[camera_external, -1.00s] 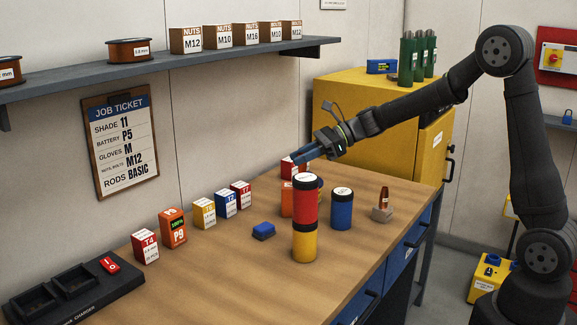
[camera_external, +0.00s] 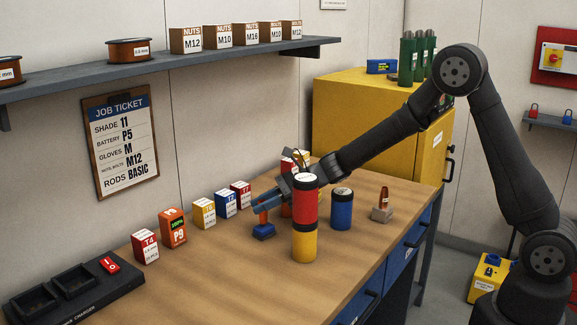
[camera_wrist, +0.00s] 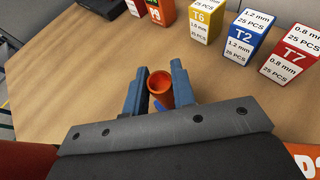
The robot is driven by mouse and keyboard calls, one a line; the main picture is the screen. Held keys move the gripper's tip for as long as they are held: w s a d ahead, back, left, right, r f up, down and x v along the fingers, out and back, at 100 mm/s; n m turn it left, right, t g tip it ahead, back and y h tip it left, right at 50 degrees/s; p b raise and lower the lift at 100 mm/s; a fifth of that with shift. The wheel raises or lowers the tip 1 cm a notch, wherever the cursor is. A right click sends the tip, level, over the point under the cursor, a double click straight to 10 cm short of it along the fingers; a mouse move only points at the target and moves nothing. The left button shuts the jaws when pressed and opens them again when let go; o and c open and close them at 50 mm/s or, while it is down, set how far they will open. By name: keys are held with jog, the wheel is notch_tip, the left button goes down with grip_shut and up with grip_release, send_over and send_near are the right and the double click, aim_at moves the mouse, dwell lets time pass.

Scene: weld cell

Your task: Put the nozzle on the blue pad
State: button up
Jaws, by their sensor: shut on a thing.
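The orange nozzle (camera_external: 264,216) is upright between the fingers of my gripper (camera_external: 266,202), directly over the blue pad (camera_external: 263,232). My gripper is shut on it. In the wrist view the nozzle (camera_wrist: 160,84) shows its round open end between the two blue fingers (camera_wrist: 157,88). A sliver of the blue pad (camera_wrist: 158,105) shows beside it there. The nozzle's lower end is at or just above the pad's top; I cannot tell whether they touch.
A red-and-yellow canister stack (camera_external: 304,228) stands close in front of my gripper, with a blue canister (camera_external: 341,210) to its right. A grey block (camera_external: 382,215) holds a copper-coloured piece. Small boxes, including a blue one (camera_external: 226,204), line the back.

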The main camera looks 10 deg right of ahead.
jog(key=shift+f, duration=0.4)
jog(key=shift+f, duration=0.1)
jog(key=o, duration=1)
jog(key=v, duration=1.2)
jog(key=shift+d, duration=0.1)
jog(key=x, duration=1.2)
jog(key=shift+a, duration=0.2)
jog(key=shift+d+r, duration=0.15)
jog(key=shift+r, duration=1.8)
